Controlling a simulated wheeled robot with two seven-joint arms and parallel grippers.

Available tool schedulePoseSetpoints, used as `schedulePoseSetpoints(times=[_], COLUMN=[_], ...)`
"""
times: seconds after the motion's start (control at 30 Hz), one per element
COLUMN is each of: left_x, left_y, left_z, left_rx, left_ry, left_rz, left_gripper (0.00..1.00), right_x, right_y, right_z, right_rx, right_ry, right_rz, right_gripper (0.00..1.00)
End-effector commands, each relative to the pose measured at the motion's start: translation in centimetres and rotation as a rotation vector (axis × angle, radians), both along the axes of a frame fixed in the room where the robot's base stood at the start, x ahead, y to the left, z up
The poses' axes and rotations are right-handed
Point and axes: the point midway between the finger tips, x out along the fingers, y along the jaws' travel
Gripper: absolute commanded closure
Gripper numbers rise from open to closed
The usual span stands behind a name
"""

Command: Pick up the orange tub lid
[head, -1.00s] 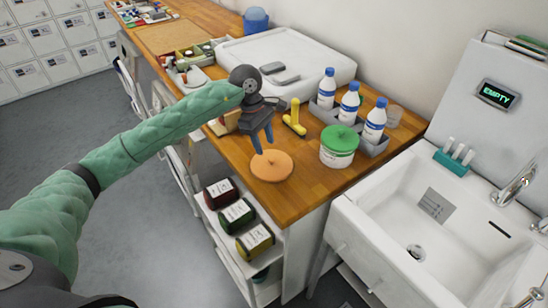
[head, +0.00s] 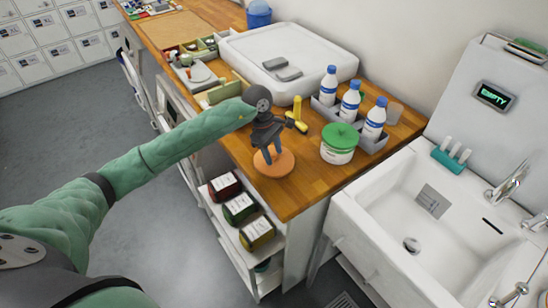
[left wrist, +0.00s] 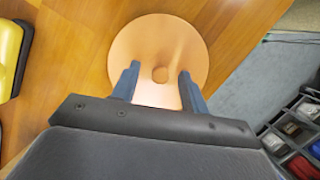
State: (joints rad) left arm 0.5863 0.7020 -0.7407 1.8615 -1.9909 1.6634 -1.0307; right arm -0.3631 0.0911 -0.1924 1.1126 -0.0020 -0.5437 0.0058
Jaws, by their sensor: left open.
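The orange tub lid (head: 273,163) is a flat disc lying on the wooden counter near its front edge. My left gripper (head: 268,160) is open, pointing down over the lid. Whether the fingertips touch the lid I cannot tell. My right gripper is in neither view.
A white tub with a green lid (head: 339,143) stands to the right of the lid. A yellow tool (head: 297,115) lies behind the gripper. A grey caddy holds several bottles (head: 351,100). The white sink (head: 410,215) is at the right.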

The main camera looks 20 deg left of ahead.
Motion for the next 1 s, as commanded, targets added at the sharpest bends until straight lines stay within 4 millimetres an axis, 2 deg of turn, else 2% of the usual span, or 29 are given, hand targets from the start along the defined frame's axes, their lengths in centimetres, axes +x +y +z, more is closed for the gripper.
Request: schedulePoseSetpoints(times=[0.27, 0.5, 0.93, 1.0], left_x=[0.00, 0.00, 0.04, 0.09], left_y=[-0.03, -0.03, -0.03, -0.03], left_z=[-0.15, -0.13, 0.23, 0.66], left_rx=[0.001, 0.001, 0.000, 0.001], left_ry=[-0.001, -0.001, -0.002, -0.004], left_rz=[-0.001, -0.001, 0.000, -0.001], left_gripper=[0.55, 1.00, 1.00, 1.00], right_x=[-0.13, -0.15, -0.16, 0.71], right_y=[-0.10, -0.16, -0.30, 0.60], right_z=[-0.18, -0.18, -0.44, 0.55], right_rx=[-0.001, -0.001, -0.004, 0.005], right_ry=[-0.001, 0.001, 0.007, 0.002], right_rz=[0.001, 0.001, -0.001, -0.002], right_gripper=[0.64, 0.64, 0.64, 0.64])
